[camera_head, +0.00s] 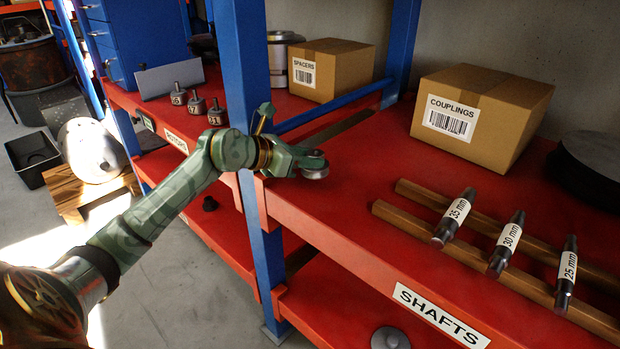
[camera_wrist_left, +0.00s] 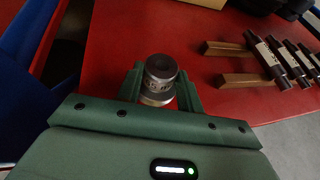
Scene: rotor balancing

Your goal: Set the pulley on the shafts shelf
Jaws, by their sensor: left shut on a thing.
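My left gripper (camera_head: 312,162) is shut on a small grey metal pulley (camera_head: 316,173). In the left wrist view the pulley (camera_wrist_left: 160,80) stands between the two green fingers (camera_wrist_left: 160,92). The gripper is over the left end of the red shafts shelf (camera_head: 350,215), just right of the blue upright. I cannot tell whether the pulley touches the shelf surface. The SHAFTS label (camera_head: 440,314) is on the shelf's front edge. My right gripper is not in view.
Three labelled shafts (camera_head: 507,243) lie across two wooden rails (camera_head: 480,252) to the right. A COUPLINGS box (camera_head: 480,112) and a dark disc (camera_head: 590,165) stand behind. The blue upright (camera_head: 262,210) is close to my left arm. Red surface between gripper and rails is clear.

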